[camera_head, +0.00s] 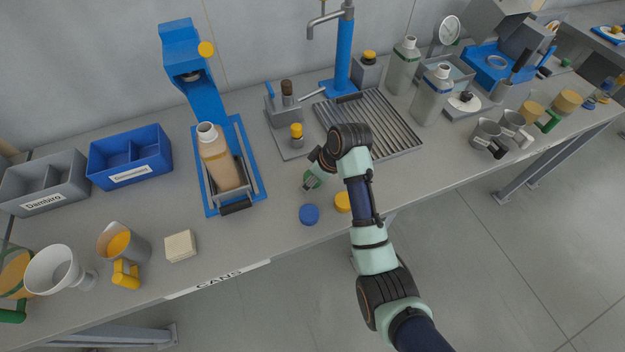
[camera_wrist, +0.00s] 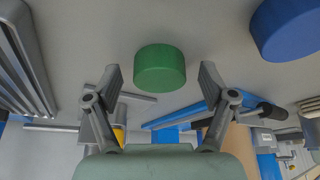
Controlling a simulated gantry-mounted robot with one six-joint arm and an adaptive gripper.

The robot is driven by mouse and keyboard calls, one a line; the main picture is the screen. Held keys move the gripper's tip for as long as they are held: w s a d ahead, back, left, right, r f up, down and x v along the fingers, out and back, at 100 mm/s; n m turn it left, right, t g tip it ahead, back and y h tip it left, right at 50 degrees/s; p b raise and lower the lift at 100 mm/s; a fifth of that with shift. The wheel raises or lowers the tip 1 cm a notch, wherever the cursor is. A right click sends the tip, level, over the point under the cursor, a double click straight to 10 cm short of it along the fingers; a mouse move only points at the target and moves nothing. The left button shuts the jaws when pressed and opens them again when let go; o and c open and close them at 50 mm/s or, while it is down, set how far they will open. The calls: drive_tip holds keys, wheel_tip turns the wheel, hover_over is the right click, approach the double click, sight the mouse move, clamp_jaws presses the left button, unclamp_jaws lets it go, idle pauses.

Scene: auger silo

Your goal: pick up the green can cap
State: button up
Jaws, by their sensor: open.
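The green can cap (camera_wrist: 160,66) is a short green cylinder on the grey bench top. In the wrist view it shows between and just beyond the two fingertips of my gripper (camera_wrist: 160,82), with a gap on each side. My gripper is open and empty. In the head view my gripper (camera_head: 308,187) is low over the bench, in front of the drip grate, and the cap (camera_head: 309,178) shows only as a bit of green, mostly hidden by it.
A blue cap (camera_head: 309,214) and a yellow cap (camera_head: 342,202) lie close by toward the front edge. The drip grate (camera_head: 405,135) is behind to the right. A blue stand with a tan bottle (camera_head: 220,160) is to the left.

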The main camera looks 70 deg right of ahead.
drive_tip(key=shift+r, duration=0.1)
drive_tip(key=c, duration=1)
drive_tip(key=shift+r, duration=0.1)
wheel_tip(320, 180, up, 20)
drive_tip(key=p, duration=1)
drive_tip(key=shift+p, duration=0.4)
